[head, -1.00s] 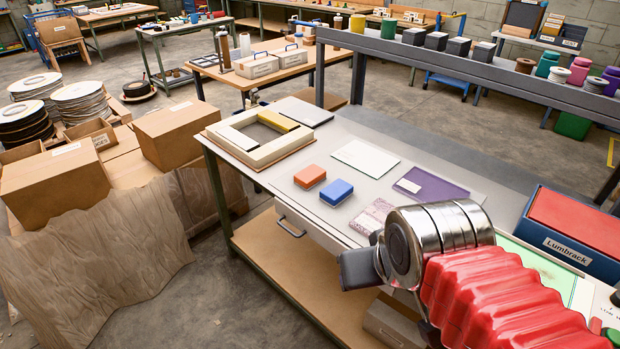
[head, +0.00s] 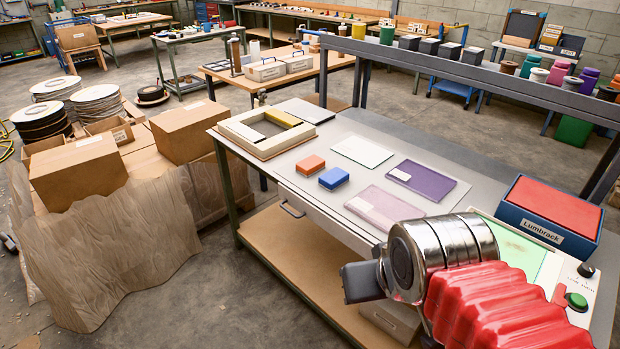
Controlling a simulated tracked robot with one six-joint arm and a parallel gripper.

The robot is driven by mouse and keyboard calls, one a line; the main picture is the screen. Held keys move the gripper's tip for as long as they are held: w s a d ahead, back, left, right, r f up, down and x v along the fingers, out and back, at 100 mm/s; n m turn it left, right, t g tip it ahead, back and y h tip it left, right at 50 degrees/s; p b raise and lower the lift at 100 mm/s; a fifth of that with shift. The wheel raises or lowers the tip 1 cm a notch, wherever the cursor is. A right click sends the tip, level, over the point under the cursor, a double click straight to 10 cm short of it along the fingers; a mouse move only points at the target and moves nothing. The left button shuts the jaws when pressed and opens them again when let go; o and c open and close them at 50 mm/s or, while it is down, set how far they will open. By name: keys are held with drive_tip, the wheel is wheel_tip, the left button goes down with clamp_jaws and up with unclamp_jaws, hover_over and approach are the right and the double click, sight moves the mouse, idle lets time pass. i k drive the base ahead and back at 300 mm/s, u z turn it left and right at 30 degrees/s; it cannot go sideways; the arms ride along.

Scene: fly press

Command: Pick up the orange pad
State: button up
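The orange pad (head: 310,163) lies flat on the grey workbench (head: 290,190) in the head view, fully visible. A blue pad (head: 334,178) of similar size lies just right of it and nearer me, with a small gap. My arm comes in from the lower right, with a red ribbed sleeve, a silver joint and a dark grey block at its left end. No gripper fingers show. The visible arm end is in front of and to the right of the orange pad in the picture, well apart from it.
A cream frame (head: 236,138) with a yellow bar stands left of the pads. Flat sheets, white (head: 362,151), purple (head: 423,180) and pink (head: 383,206), lie to the right. A blue Lumbrack box (head: 540,228) stands far right. Cardboard boxes (head: 78,172) and a draped sheet stand left of the bench.

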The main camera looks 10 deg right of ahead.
sight(309, 165)
drive_tip(key=k, duration=0.8)
drive_tip(key=u, duration=0.5)
drive_tip(key=i, duration=0.7)
drive_tip(key=u, duration=0.55)
drive_tip(key=i, duration=1.45)
drive_tip(key=z, duration=0.65)
drive_tip(key=i, duration=0.7)
drive_tip(key=z, duration=0.5)
